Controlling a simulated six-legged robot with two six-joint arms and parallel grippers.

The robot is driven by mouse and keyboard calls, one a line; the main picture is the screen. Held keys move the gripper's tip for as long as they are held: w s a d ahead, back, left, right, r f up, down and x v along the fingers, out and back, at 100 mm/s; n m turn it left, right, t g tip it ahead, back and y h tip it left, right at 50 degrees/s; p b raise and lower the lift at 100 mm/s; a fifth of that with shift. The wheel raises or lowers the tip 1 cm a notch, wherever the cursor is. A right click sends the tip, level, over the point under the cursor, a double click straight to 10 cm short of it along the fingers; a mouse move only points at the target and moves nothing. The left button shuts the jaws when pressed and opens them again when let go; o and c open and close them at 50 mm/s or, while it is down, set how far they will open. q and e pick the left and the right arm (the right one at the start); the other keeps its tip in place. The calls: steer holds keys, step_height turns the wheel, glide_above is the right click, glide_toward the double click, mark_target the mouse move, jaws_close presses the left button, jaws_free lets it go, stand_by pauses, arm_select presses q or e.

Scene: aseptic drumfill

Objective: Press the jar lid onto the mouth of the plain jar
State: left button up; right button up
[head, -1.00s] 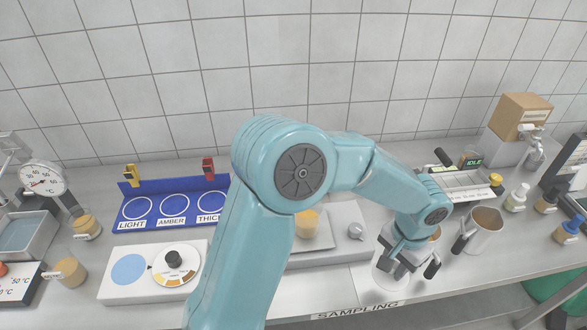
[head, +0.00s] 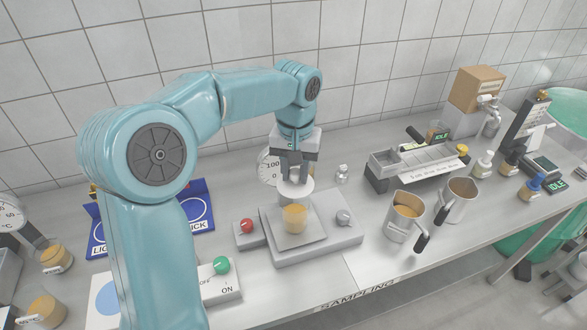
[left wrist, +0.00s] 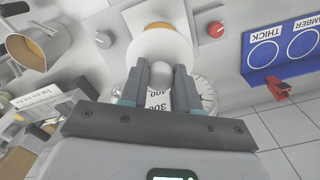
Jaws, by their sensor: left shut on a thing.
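The plain jar (head: 295,220), filled with amber stuff, stands on the square plate of the grey scale (head: 340,243). My left gripper (head: 294,172) points down above the jar and is shut on the knob of the white round jar lid (head: 296,189). The lid looks just above the jar mouth; whether they touch is unclear. In the left wrist view the left gripper (left wrist: 161,78) grips the knob between its fingers, and the lid (left wrist: 160,45) covers most of the jar (left wrist: 159,25). My right gripper is not in view.
A round dial (head: 267,168) stands behind the jar, with a small glass bottle (head: 342,174) nearby. A red-knobbed box (head: 248,231) is left of the scale. Two metal jugs (head: 404,214) (head: 459,198) stand to the right. The bench between scale and jugs is clear.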

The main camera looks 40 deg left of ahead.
mark_target(296, 183)
arm_select(q)
steer(key=shift+w+f, duration=0.1)
steer(key=shift+w, duration=0.1)
steer(key=shift+s+f, duration=0.25)
steer(key=shift+s, duration=0.05)
steer(key=shift+f+b, duration=0.35)
steer(key=shift+b, duration=0.15)
steer(key=f+b, duration=0.1)
steer(key=f, duration=0.1)
steer(key=shift+w+f+b, duration=0.3)
steer(key=shift+f+b, duration=0.05)
steer(key=shift+b, duration=0.05)
steer(key=shift+s+f, duration=0.1)
steer(key=shift+f, duration=0.05)
steer(key=shift+s, duration=0.15)
